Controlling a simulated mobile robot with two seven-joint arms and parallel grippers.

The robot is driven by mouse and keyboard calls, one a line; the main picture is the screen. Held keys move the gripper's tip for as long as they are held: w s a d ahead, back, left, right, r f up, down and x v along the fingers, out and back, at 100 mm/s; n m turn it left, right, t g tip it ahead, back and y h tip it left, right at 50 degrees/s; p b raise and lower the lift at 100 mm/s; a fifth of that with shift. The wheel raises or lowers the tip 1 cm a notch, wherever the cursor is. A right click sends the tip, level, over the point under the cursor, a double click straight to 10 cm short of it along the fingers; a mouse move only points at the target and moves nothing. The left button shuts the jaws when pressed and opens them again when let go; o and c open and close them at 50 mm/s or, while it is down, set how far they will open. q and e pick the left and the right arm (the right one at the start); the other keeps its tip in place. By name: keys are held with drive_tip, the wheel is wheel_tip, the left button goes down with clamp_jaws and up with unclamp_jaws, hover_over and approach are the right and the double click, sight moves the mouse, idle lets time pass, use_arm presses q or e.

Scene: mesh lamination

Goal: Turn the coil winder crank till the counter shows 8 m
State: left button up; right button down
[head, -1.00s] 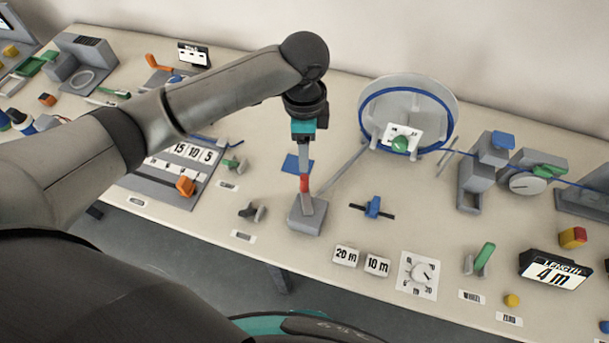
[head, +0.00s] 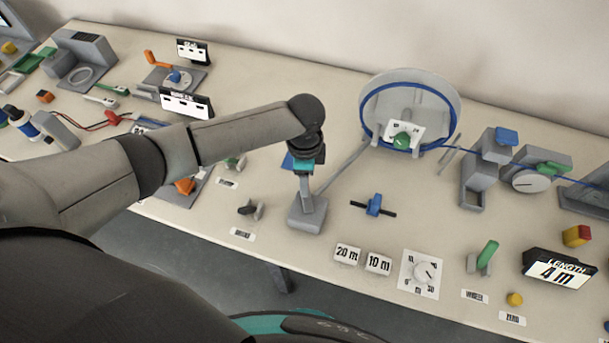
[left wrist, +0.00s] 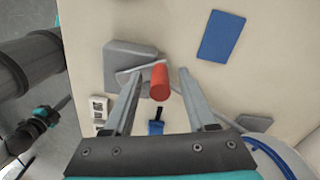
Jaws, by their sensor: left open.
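The winder crank's grey base (head: 307,213) stands near the table's front edge, left of the wheel with blue coil (head: 408,105). Its red handle (left wrist: 159,82) shows in the left wrist view between the two fingers of my left gripper (left wrist: 159,73). The gripper is open around the handle, with a gap visible on both sides. In the head view my left gripper (head: 304,183) is right above the base and hides the handle. The length counter (head: 557,268) at right reads 4 m. A dark, teal-banded part of mine, probably the right arm, shows at left in the wrist view.
A blue clamp (head: 373,205), labels reading 20 m and 10 m (head: 378,262), a dial (head: 423,272) and a green lever (head: 486,255) lie right of the crank. A blue card (left wrist: 221,36) lies flat behind it. A rod runs from the base area to the wheel.

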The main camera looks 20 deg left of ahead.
use_arm(q)
clamp_jaws()
idle(0.3)
drive_tip(key=shift+s+a+r+n+p, duration=0.2)
drive_tip(key=shift+n+p, duration=0.1)
drive_tip(key=shift+p, duration=0.65)
drive_tip(key=shift+a+f+n+p, duration=0.15)
drive_tip(key=shift+n+p, duration=0.35)
drive_tip(key=shift+p, duration=0.2)
unclamp_jaws()
wheel_tip(320, 180, up, 15)
drive_tip(key=p, duration=0.1)
